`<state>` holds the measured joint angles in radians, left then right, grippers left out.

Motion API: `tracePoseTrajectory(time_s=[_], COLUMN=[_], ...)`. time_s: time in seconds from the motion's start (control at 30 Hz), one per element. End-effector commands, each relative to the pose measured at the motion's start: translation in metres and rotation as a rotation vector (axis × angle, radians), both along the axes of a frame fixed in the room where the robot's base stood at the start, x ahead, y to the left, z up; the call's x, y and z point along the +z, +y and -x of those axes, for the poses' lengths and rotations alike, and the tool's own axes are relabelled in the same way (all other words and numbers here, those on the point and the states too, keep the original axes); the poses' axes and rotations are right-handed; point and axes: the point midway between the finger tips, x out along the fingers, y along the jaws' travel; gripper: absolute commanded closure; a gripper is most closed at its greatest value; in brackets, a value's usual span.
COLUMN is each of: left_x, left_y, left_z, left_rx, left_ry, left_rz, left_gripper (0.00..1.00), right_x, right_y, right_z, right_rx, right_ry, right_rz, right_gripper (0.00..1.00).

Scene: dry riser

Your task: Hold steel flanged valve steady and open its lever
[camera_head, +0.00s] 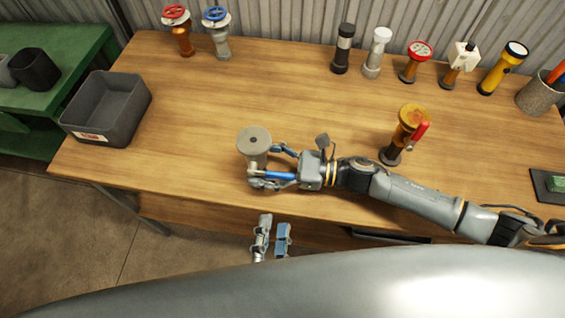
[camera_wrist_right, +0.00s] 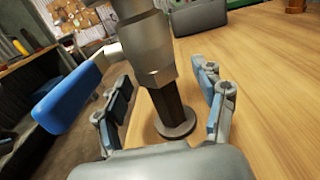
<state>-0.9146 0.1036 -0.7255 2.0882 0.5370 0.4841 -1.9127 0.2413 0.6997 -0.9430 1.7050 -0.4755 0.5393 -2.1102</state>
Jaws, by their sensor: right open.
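The steel flanged valve (camera_head: 256,158) stands upright near the table's front edge, its round grey flange on top. Its blue lever (camera_head: 281,175) sticks out sideways to the right, over my right gripper. My right gripper (camera_head: 268,167) comes in from the right and is open around the valve's lower part. In the wrist view, the valve's dark lower stem (camera_wrist_right: 168,105) stands between the open fingers, with gaps on both sides. The blue lever (camera_wrist_right: 65,95) is at the left there, above the left finger. My left gripper (camera_head: 272,222) is open and empty, below the table's front edge.
A yellow valve with a red lever (camera_head: 408,128) stands behind my right arm. A grey bin (camera_head: 125,107) is at the left. Two handwheel valves (camera_head: 221,40), several flashlight-like items (camera_head: 503,68) and a pen cup (camera_head: 538,94) line the back. The table's middle is clear.

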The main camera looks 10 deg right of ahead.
Motion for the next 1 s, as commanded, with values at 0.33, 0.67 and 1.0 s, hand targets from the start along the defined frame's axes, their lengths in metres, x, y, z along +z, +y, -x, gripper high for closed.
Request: tracePoseTrajectory(time_s=[0.33, 0.67, 1.0], left_x=[0.0000, 0.0000, 0.0000], left_y=[0.0000, 0.0000, 0.0000], left_z=[0.0000, 0.0000, 0.0000], left_rx=[0.000, 0.000, 0.000], left_ry=[0.000, 0.000, 0.000], left_rz=[0.000, 0.000, 0.000], left_gripper=[0.62, 0.62, 0.62], right_x=[-0.0001, -0.0001, -0.0002], right_y=[0.0116, 0.0111, 0.0110], right_z=[-0.0033, -0.0033, -0.0032], right_rx=[0.000, 0.000, 0.000], right_ry=[0.000, 0.000, 0.000], right_rz=[0.001, 0.001, 0.001], right_gripper=[0.30, 0.75, 1.00])
